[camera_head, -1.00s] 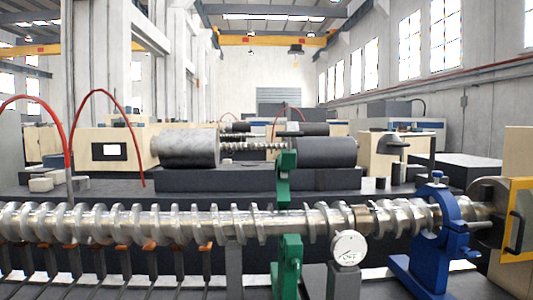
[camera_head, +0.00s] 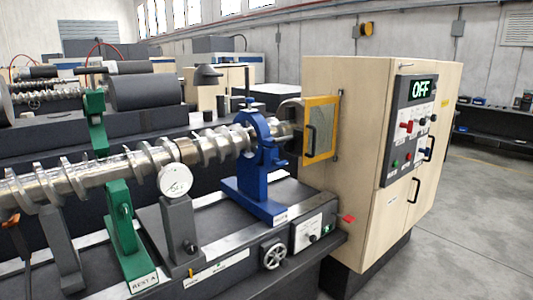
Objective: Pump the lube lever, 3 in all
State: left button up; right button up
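Neither of my grippers is in view, and nothing is seen touching the handle.
A long metal screw (camera_head: 90,178) lies across the bed, with a green rest (camera_head: 122,225), a dial gauge (camera_head: 174,180) and a blue rest (camera_head: 262,170) along it. A handwheel (camera_head: 273,255) is on the bed's front. The cabinet panel (camera_head: 408,130) reads OFF. The floor at right is clear.

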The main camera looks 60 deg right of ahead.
aim_at(349, 219)
jog(key=z, duration=2.4)
